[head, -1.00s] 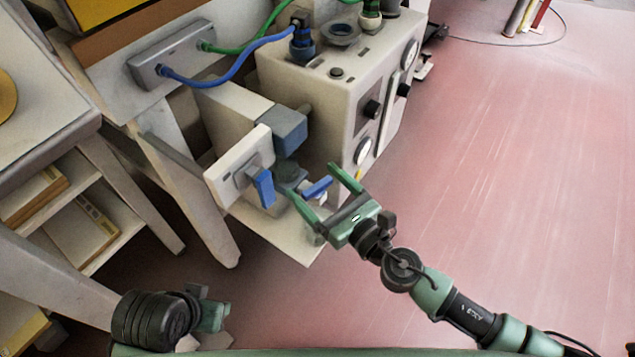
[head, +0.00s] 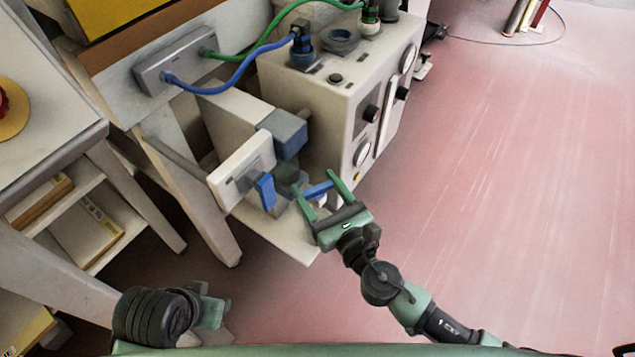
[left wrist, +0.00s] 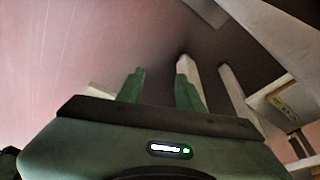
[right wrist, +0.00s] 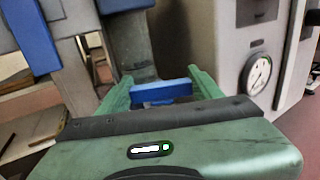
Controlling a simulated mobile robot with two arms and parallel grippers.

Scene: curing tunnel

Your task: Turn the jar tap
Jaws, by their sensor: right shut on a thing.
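A small blue tap handle (head: 319,189) sticks out to the right below a grey-blue block (head: 290,134) on the side of the cream machine. A dull greenish jar-like body (head: 286,172) shows beside it, partly hidden by a finger. My right gripper (head: 314,180) is shut on the blue handle. In the right wrist view the handle (right wrist: 160,92) lies crosswise between the two green fingers. My left gripper (left wrist: 160,88) is apart from all this, low at the left, its fingers apart with nothing between them.
A second blue lever (head: 264,190) sits on a white panel (head: 240,166) just left of the tap. The cream machine (head: 335,100) with gauges stands behind. A shelved table (head: 60,155) is at left.

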